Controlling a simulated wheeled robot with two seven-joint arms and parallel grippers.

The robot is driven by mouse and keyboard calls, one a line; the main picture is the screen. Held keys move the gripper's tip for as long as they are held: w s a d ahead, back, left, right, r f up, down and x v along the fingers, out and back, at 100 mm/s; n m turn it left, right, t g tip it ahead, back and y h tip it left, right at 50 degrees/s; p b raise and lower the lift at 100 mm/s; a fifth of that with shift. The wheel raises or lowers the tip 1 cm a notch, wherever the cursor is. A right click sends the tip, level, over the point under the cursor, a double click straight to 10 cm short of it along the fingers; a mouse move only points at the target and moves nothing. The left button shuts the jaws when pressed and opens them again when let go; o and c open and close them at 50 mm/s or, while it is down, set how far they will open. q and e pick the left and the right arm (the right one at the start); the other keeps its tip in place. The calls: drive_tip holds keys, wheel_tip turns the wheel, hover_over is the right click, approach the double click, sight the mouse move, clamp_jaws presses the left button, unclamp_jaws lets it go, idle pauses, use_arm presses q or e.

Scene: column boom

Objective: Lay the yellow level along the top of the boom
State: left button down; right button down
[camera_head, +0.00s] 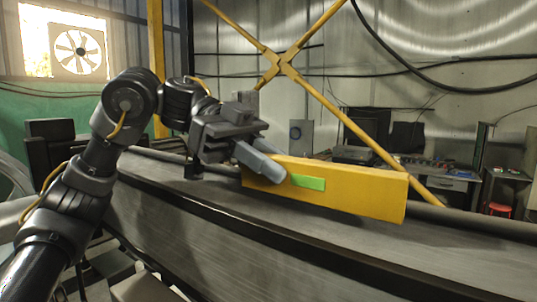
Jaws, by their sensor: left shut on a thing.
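The yellow level (365,193) is a long box with a green window (308,182) on its near side. It is in the middle right of the head view, over the grey boom (225,195). It runs roughly along the boom. I cannot tell whether its underside touches the boom's top. My left gripper (265,166) is shut on the level's left end, and its fingers hide part of that end. My right gripper does not show.
The boom crosses the view from left to lower right, with a dark lower edge. Yellow cross braces (280,65) stand behind it. A workbench with clutter (440,175) and a red stool (499,210) are at the back right. A wall fan (78,52) is at the upper left.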

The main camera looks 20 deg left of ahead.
use_arm(q)
drive_tip(key=shift+w+f, duration=0.15)
drive_tip(key=shift+f, duration=0.15)
drive_tip(key=shift+w+f, duration=0.1)
drive_tip(key=shift+w, duration=0.05)
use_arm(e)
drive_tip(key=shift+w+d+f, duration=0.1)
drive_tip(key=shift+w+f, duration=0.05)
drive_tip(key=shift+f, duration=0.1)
use_arm(q)
drive_tip(key=shift+f, duration=0.1)
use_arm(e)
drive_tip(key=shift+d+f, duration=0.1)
